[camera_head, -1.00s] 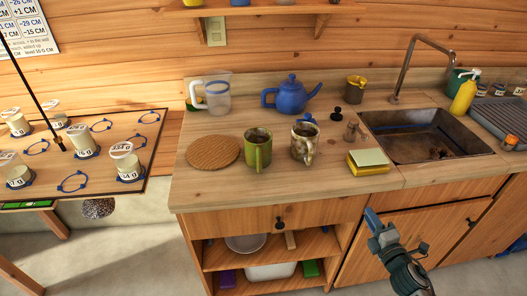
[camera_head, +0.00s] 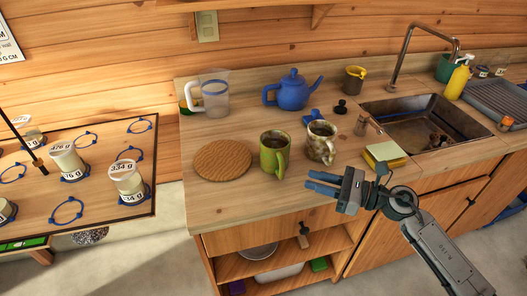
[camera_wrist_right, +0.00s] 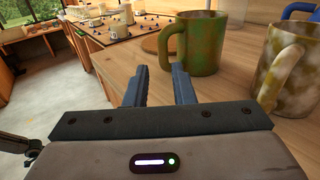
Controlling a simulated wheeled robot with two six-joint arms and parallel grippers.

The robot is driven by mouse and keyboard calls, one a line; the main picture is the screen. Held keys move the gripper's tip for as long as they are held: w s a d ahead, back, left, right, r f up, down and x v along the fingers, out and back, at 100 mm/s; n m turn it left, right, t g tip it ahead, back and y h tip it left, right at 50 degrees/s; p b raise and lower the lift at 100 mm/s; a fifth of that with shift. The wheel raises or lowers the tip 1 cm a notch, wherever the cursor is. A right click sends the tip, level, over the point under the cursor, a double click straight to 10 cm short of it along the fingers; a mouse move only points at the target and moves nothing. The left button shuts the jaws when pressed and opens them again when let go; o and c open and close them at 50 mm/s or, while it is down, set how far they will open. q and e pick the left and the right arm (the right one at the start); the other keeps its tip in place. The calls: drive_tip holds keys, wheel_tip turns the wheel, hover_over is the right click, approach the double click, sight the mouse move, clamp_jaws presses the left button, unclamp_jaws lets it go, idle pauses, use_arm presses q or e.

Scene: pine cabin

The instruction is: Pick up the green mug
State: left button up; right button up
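The green mug (camera_head: 274,153) stands upright on the wooden counter, between the round woven mat and a speckled mug (camera_head: 320,143). Its handle faces right in the head view. In the right wrist view the green mug (camera_wrist_right: 202,42) is ahead of the fingers and slightly right, with its handle turned left. My right gripper (camera_head: 316,184) is at the counter's front edge, in front of both mugs. Its blue fingers (camera_wrist_right: 159,85) are apart with nothing between them, and they do not touch the mug. My left gripper is not in view.
The woven mat (camera_head: 222,160) lies left of the green mug. A blue teapot (camera_head: 290,92) and a clear jug (camera_head: 212,94) stand behind. A sponge stack (camera_head: 384,154) and the sink (camera_head: 425,122) are to the right. The counter's front left is bare.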

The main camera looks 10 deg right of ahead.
sight(282, 172)
drive_tip(key=shift+w+a+r+p, duration=0.25)
drive_tip(key=shift+w+a+p, duration=0.1)
drive_tip(key=shift+a+p, duration=0.1)
drive_tip(key=x, duration=0.3)
drive_tip(key=shift+d+f+p, duration=0.1)
drive_tip(key=shift+f+p, duration=0.05)
drive_tip(key=shift+p, duration=0.2)
drive_tip(key=shift+w+a, duration=0.1)
drive_tip(key=shift+a, duration=0.1)
drive_tip(key=shift+w+a+p, duration=0.35)
drive_tip(key=shift+p, duration=0.15)
drive_tip(key=p+x, duration=0.1)
drive_tip(key=x, duration=0.1)
drive_tip(key=f+x, duration=0.1)
drive_tip(key=x, duration=0.1)
drive_tip(key=shift+w+p, duration=0.1)
drive_tip(key=shift+p, duration=0.25)
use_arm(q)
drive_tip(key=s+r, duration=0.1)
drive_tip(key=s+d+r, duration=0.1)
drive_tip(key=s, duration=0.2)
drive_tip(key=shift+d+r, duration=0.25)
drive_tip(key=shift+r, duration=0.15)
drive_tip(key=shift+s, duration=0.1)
use_arm(e)
drive_tip(key=shift+c, duration=0.4)
clamp_jaws()
